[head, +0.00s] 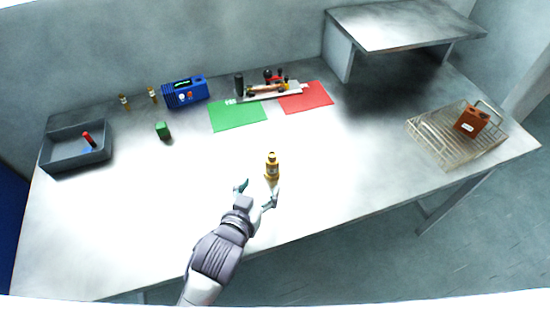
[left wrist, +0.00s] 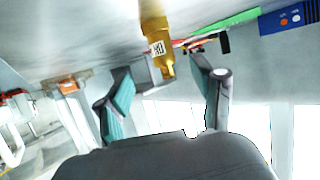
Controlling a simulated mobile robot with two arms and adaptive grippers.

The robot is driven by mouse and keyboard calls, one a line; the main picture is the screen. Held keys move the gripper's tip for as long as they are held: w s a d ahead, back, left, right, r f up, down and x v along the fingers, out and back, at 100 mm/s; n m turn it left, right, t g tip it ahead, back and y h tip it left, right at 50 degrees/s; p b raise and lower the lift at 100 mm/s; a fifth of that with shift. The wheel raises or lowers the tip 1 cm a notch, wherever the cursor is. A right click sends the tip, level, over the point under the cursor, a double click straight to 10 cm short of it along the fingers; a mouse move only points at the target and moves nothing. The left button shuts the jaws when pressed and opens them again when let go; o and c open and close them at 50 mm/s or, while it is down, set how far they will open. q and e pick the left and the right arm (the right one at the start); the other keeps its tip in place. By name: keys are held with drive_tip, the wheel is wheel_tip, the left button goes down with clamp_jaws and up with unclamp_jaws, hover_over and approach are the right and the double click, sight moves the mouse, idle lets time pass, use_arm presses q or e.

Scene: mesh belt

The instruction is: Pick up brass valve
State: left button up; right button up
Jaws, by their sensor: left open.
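The brass valve (head: 272,167) stands upright on the metal table near its front middle in the head view. My left gripper (head: 257,194) is open, its fingers just short of the valve on the near side. In the left wrist view the valve (left wrist: 156,38) shows at the top, with a small printed label on it. There it appears ahead of and between the open fingers of the left gripper (left wrist: 163,97). I cannot see contact between finger and valve. My right gripper is in neither view.
A grey bin (head: 62,162) with a red-handled item is at the left. A wire basket (head: 440,148) with an orange box is right.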

sight(270, 168)
use_arm(q)
drive_tip(key=x, duration=0.4)
drive_tip(key=shift+w, duration=0.15)
drive_tip(key=x, duration=0.1)
drive_tip(key=p+x, duration=0.1)
drive_tip(key=x, duration=0.1)
drive_tip(key=shift+w+r, duration=0.25)
drive_tip(key=shift+r, duration=0.05)
drive_tip(key=x, duration=0.2)
drive_tip(key=shift+w+d+f+p, duration=0.1)
drive_tip(key=shift+w+f+p, duration=0.15)
drive_tip(key=shift+p, duration=0.1)
drive_tip(key=shift+w+d+f, duration=0.1)
drive_tip(key=shift+w, duration=0.2)
drive_tip(key=shift+w+f, duration=0.1)
drive_tip(key=shift+c, duration=1.2)
clamp_jaws()
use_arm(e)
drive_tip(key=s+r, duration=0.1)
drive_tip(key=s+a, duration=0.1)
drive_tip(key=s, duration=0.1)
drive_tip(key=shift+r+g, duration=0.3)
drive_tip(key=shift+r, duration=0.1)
